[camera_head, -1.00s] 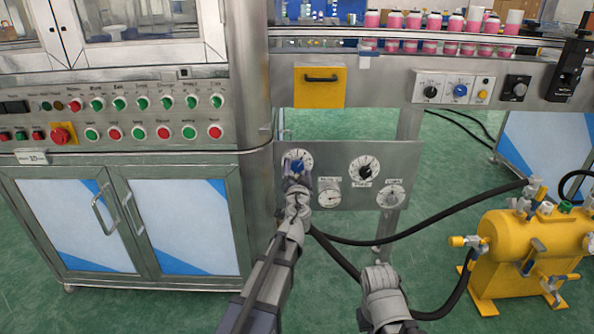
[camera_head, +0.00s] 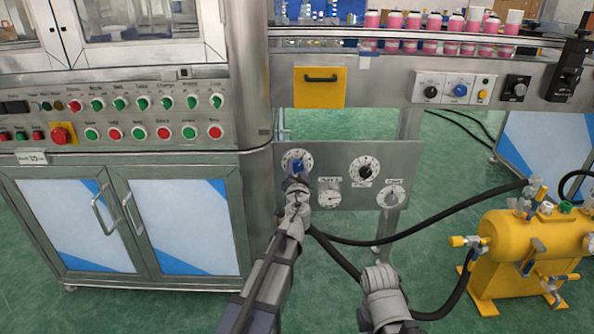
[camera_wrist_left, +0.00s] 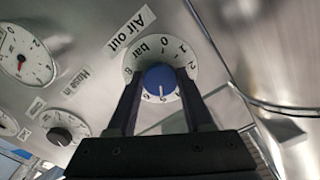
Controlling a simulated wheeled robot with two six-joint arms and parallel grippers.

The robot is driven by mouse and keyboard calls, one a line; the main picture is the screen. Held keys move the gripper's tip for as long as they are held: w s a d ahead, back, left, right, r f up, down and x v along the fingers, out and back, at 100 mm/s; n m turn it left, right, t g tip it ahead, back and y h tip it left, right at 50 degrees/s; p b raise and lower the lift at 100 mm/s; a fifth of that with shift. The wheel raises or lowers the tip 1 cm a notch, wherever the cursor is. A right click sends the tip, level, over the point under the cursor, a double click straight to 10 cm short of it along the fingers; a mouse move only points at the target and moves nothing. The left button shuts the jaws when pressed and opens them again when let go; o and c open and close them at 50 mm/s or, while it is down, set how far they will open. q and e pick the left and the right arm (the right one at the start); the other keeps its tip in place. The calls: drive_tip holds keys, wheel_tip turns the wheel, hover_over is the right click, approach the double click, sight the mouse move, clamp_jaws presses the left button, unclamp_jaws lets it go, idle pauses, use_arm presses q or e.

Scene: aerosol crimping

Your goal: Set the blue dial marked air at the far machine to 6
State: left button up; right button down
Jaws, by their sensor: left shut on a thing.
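The blue dial (camera_head: 298,165) is on the left of the grey panel under the conveyor. In the left wrist view, the blue knob (camera_wrist_left: 160,80) sits in a white numbered scale marked bar, beside a label reading Air out. Its light pointer line looks to be near the 5, beside the 6, but is small. My left gripper (camera_head: 297,177) reaches up to this dial from below. In the left wrist view its two dark fingers (camera_wrist_left: 160,92) are shut on the knob, one on each side.
The grey panel (camera_head: 340,202) also carries a black knob dial (camera_head: 364,168), a gauge (camera_head: 329,198) and another dial (camera_head: 391,196). Black hoses (camera_head: 430,226) run to a yellow tank (camera_head: 525,240) at right. A steel cabinet (camera_head: 245,205) stands close at left.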

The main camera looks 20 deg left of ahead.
use_arm(q)
clamp_jaws()
drive_tip(key=m, duration=0.2)
drive_tip(key=shift+m, duration=2.2)
drive_tip(key=o, duration=1.2)
unclamp_jaws()
drive_tip(key=shift+o, duration=0.2)
drive_tip(key=shift+s, duration=0.15)
drive_tip(key=v, duration=0.7)
drive_tip(key=shift+s, duration=0.3)
